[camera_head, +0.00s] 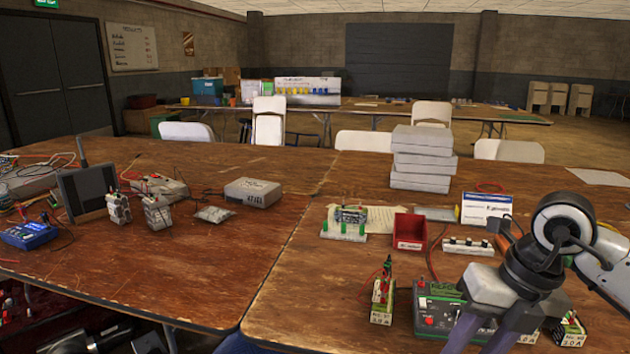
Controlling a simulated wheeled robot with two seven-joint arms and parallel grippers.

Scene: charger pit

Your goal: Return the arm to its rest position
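My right arm (560,240) comes in from the right and reaches down over the front of the right table. Its gripper (493,335) is low at the bottom edge, in front of a green and black charger box (432,312). The two purple-grey fingers stand apart, with part of the box showing between them. The fingertips are cut off by the frame edge, and I see nothing held. I cannot tell whether the fingers touch the box. My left gripper is not in view.
Battery packs (382,297) and (571,330) stand beside the charger. A red bin (409,231), a white strip (468,246) and stacked grey boxes (422,160) lie behind. The left table holds a blue meter (30,235) and cables. Its middle front is clear.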

